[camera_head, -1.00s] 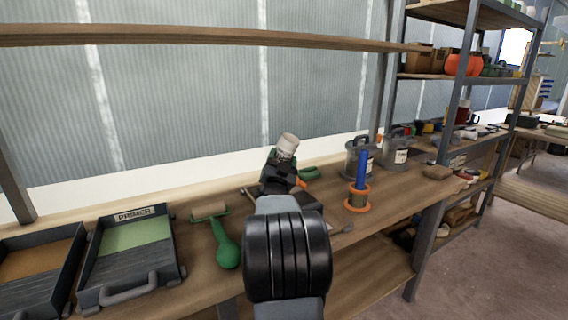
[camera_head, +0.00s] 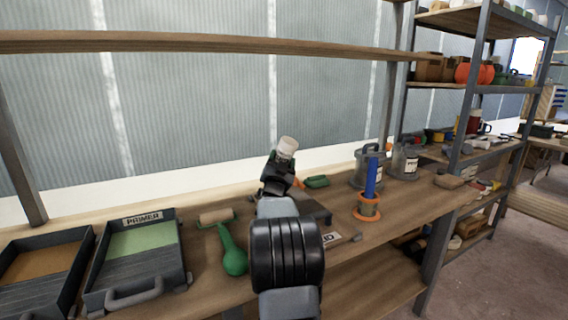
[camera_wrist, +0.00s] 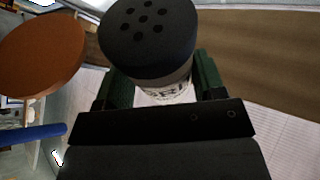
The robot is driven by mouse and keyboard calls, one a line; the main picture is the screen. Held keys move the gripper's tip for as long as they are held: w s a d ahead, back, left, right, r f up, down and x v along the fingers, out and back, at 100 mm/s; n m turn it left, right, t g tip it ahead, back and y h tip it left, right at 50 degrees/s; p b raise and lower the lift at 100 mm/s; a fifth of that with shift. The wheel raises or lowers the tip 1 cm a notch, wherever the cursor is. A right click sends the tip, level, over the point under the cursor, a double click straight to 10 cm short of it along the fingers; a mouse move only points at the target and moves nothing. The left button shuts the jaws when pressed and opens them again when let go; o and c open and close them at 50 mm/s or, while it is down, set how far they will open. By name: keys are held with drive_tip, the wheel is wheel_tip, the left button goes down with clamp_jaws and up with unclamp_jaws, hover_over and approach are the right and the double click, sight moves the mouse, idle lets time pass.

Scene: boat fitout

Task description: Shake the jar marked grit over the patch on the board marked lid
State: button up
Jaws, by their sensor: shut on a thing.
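My gripper (camera_head: 278,165) is shut on a pale jar (camera_head: 287,146) and holds it tilted above the bench, near the back. In the wrist view the jar's black cap (camera_wrist: 148,32) with several holes faces the camera, and green fingers flank its body. The jar's label (camera_wrist: 165,92) is partly covered, so I cannot read it fully. The board marked lid (camera_head: 343,238) lies on the bench behind my arm, with its label partly hidden. A dark grey area (camera_head: 316,211) shows beside my arm there; I cannot tell whether it is the patch.
A tray marked primer (camera_head: 145,240) and a green-handled roller (camera_head: 232,250) are left of my arm. A blue-handled tool in an orange-rimmed holder (camera_head: 368,205) stands right of the board. Grey cans (camera_head: 404,165) are behind it. A wooden rail (camera_head: 200,41) crosses above the bench.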

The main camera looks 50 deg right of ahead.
drive_tip(key=shift+w+d+r+p, duration=0.25)
drive_tip(key=shift+w, duration=0.3)
drive_tip(key=shift+w+d+r+p, duration=0.2)
drive_tip(key=shift+w+r+p, duration=0.1)
drive_tip(key=shift+w, duration=0.3)
drive_tip(key=shift+w+d+r+p, duration=0.25)
drive_tip(key=shift+w, duration=0.3)
drive_tip(key=shift+s+d+r, duration=0.75)
drive_tip(key=shift+s+d, duration=0.4)
drive_tip(key=shift+d, duration=1.65)
drive_tip(key=s+a+r+b, duration=0.1)
drive_tip(key=s+a+b, duration=0.3)
drive_tip(key=s+b, duration=0.6)
drive_tip(key=shift+r+b, duration=0.2)
drive_tip(key=shift+b, duration=0.2)
drive_tip(key=shift+a, duration=0.1)
